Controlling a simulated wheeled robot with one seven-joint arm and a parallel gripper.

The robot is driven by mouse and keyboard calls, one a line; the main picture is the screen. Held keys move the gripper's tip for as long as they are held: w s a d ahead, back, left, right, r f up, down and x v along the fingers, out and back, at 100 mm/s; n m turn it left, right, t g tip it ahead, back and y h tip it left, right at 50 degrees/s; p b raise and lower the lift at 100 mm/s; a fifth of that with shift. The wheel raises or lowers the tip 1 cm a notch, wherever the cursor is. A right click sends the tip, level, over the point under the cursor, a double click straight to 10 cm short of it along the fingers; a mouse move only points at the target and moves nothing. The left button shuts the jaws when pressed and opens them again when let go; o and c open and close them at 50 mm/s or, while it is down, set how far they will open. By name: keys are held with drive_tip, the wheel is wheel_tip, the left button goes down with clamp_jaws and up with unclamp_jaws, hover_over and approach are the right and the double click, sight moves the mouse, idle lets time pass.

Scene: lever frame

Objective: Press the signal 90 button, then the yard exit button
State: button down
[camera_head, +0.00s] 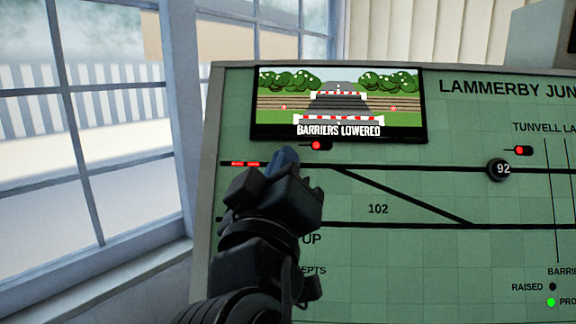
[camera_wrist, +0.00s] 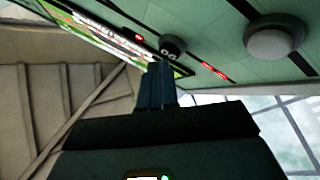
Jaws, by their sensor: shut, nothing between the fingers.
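My gripper (camera_head: 285,158) is shut and empty, raised in front of the left part of the green panel, below the screen. In the wrist view its fingertips (camera_wrist: 157,70) point at the panel beside a small dark round button (camera_wrist: 172,46). Its white marking is upside down and looks like 90. Whether the tips touch it I cannot tell. In the head view my gripper hides that spot. A larger grey round button (camera_wrist: 274,38) is at the upper right of the wrist view; its label does not show. I see no yard exit label.
A screen (camera_head: 338,103) reading "BARRIERS LOWERED" is set in the green panel (camera_head: 400,265). A dark button marked 92 (camera_head: 499,169) is to the right. Red lights (camera_head: 245,164) show on the track line. A window (camera_head: 80,130) is at the left.

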drive_tip(key=shift+w+f+b, duration=0.25)
drive_tip(key=shift+w+b, duration=0.05)
drive_tip(key=shift+w, duration=0.1)
idle(0.8)
drive_tip(key=shift+s+r, duration=0.15)
drive_tip(key=shift+s+r+p, duration=0.3)
drive_tip(key=shift+s, duration=0.35)
drive_tip(key=s, duration=0.1)
drive_tip(key=s+r+p, duration=0.1)
drive_tip(key=s, duration=0.1)
drive_tip(key=s+r, duration=0.1)
drive_tip(key=shift+s+a+r+p, duration=0.15)
drive_tip(key=shift+s+r+p, duration=0.05)
drive_tip(key=shift+p, duration=0.1)
drive_tip(key=shift+f, duration=0.1)
idle(2.4)
